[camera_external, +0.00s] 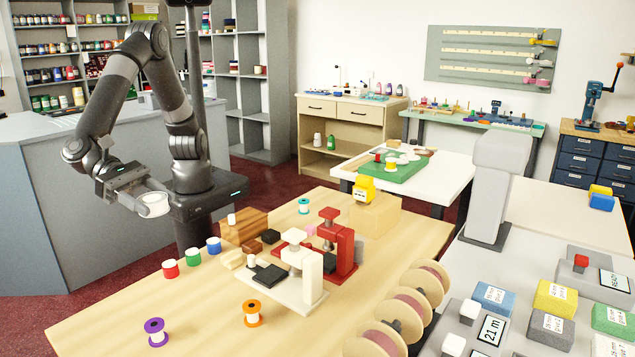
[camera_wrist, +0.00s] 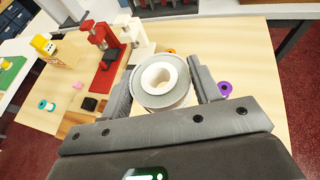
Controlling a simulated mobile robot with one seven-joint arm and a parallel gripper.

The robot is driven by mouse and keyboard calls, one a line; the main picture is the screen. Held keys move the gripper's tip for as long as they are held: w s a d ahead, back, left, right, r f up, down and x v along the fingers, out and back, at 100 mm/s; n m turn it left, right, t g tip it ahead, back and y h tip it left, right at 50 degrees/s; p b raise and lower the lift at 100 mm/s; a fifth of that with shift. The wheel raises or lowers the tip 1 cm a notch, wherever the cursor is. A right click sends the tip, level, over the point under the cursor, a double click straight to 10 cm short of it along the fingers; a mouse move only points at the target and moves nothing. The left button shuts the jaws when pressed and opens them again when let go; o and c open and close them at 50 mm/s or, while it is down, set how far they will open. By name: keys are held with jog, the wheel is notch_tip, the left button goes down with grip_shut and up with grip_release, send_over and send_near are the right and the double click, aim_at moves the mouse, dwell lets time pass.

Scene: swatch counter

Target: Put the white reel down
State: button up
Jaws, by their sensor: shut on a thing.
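The white reel (camera_external: 153,206) is held in my gripper (camera_external: 145,192), which is shut on it. The reel is in the air over the left edge of the light wooden table (camera_external: 215,300), above and left of the red spool. In the wrist view the white reel (camera_wrist: 145,71) sits between the two grey fingers of my gripper (camera_wrist: 160,84), its round end facing the camera. The reel's underside is hidden in the wrist view.
Red (camera_external: 170,268), green (camera_external: 193,257) and blue (camera_external: 214,245) spools stand in a row. Purple (camera_external: 155,330) and orange (camera_external: 252,312) spools stand nearer the front. White (camera_external: 308,272) and red (camera_external: 340,245) presses stand mid-table. Bare tabletop lies between the row and the front spools.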

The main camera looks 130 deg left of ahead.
notch_tip(320, 180, down, 11)
send_over(219, 299)
notch_tip(219, 299, down, 7)
jog(key=shift+f, duration=2.05)
jog(key=shift+f, duration=0.1)
jog(key=o, duration=1)
